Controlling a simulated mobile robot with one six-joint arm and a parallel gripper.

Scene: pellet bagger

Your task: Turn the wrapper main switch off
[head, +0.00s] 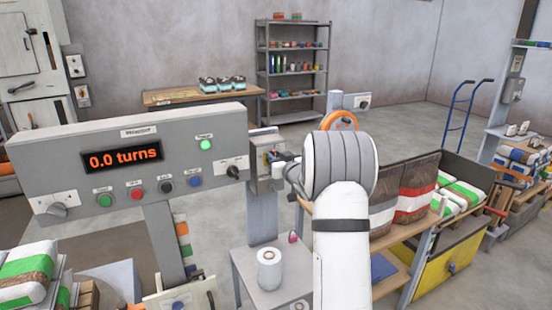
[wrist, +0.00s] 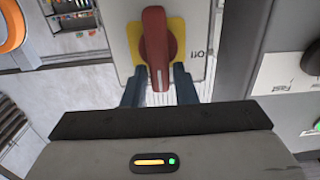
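The main switch is a red rotary handle (wrist: 158,45) on a yellow plate (wrist: 178,28), on the front of a grey box. In the wrist view the handle points up and down the picture. The grey switch box (head: 264,178) shows in the head view just right of the control panel, partly hidden by my gripper (head: 279,160). In the wrist view my gripper (wrist: 159,84) has its two blue-grey fingers on either side of the handle's lower end. Narrow gaps seem to show between fingers and handle, so it looks open around it.
The control panel (head: 130,135) reads "0.0 turns", has a lit green lamp (head: 206,145), and carries several buttons and knobs close left of my gripper. A white roll (head: 269,270) stands on a grey stand below. Bags (head: 415,188) sit on a rack to the right.

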